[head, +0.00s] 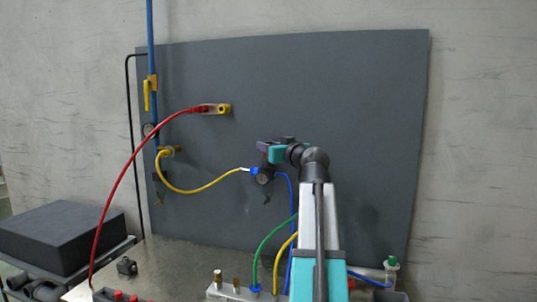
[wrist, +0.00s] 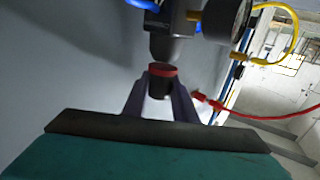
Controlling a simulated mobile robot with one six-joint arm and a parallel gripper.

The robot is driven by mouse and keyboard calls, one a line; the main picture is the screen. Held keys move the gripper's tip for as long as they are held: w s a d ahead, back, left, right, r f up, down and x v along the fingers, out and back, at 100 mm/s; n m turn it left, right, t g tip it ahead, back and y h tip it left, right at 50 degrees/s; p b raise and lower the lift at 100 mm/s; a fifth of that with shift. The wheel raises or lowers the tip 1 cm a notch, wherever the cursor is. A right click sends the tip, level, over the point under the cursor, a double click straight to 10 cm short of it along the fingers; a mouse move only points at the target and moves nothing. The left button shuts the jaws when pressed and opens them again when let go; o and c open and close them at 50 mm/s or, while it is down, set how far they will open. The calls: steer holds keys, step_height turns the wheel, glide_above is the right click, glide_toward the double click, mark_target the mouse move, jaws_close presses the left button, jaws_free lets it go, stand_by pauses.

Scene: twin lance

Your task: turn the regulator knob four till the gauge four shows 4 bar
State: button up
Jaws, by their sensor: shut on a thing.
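The regulator knob four (wrist: 163,72) is a dark cylinder with a red ring, below the dark regulator body (wrist: 165,42) in the wrist view. My gripper (wrist: 161,88) is shut on the knob, one finger on each side. The gauge four (wrist: 228,14) is round and dark-rimmed at the top of the wrist view, cut by the frame edge; its face and needle cannot be read. The knob is hidden there.
A dark panel (head: 330,90) stands behind. A blue pipe (head: 151,50) with a yellow valve handle (head: 148,95) is at left. A red hose (head: 130,170), a yellow hose (head: 205,188) and a green hose (head: 265,245) hang nearby. A manifold (head: 235,290) is on the bench below.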

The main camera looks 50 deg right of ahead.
steer(key=shift+d+f+n+t+y+b, duration=0.1)
steer(key=shift+n+t+y+b, duration=0.1)
steer(key=shift+n+y+b, duration=0.85)
steer(key=shift+n+t+y+b, duration=0.2)
steer(key=shift+n+y+b, duration=0.25)
steer(key=shift+y+b, duration=1.15)
steer(key=shift+n+y+b, duration=0.7)
steer(key=shift+y+b, duration=0.05)
steer(key=shift+b, duration=0.4)
steer(key=o, duration=1)
steer(key=shift+o, duration=0.2)
steer(key=s, duration=1.3)
steer(key=shift+s+d, duration=0.35)
steer(key=shift+d, duration=0.1)
steer(key=shift+r, duration=0.2)
